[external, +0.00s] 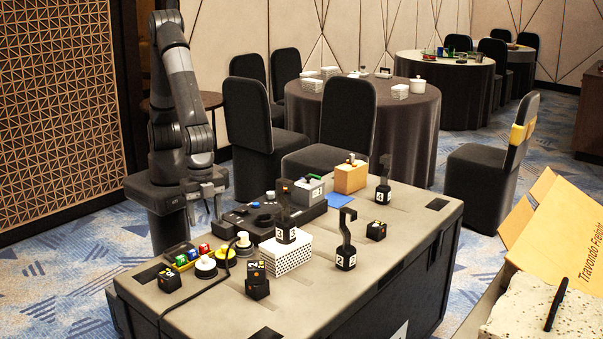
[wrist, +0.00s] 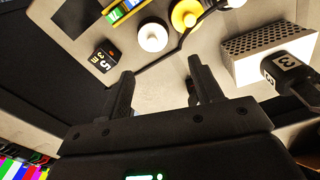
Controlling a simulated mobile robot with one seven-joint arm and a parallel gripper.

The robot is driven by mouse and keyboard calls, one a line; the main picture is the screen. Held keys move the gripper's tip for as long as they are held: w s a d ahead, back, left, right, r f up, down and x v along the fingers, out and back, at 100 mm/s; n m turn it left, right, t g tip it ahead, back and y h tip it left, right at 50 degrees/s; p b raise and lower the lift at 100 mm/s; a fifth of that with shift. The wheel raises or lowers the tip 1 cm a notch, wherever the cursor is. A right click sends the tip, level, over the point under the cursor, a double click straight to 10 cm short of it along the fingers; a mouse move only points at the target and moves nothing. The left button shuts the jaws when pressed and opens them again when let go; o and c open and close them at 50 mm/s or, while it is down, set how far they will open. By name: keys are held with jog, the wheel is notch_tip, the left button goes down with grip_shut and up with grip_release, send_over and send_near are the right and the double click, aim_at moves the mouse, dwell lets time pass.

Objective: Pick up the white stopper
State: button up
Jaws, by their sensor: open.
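A round white-topped stopper (external: 205,266) stands at the near left of the grey tabletop, beside a yellow round piece (external: 222,260). The same white stopper shows from above in the wrist view (wrist: 153,37), beyond my fingertips and apart from them. Another white-knobbed piece (external: 243,241) stands to the right of the yellow one; I cannot tell for sure which white piece is meant. My gripper (external: 205,210) hangs above the tabletop, behind the stoppers. In the wrist view my gripper (wrist: 157,92) is open, with nothing between the fingers.
A tray of coloured dice (external: 186,256) lies close to the stopper. A dark numbered cube (external: 169,280) is at its left. A black cable runs past the round pieces. A perforated white box (external: 285,256), a numbered black hook piece (external: 346,255) and a black console stand to the right.

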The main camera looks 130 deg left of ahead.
aim_at(205, 257)
jog(key=f, duration=0.1)
jog(key=d+f, duration=0.1)
jog(key=f, duration=0.1)
jog(key=shift+w+d+f, duration=0.15)
jog(key=shift+d+f, duration=0.05)
jog(key=shift+d, duration=0.2)
jog(key=shift+w+f, duration=0.15)
jog(key=shift+f, duration=5.05)
jog(key=c, duration=0.6)
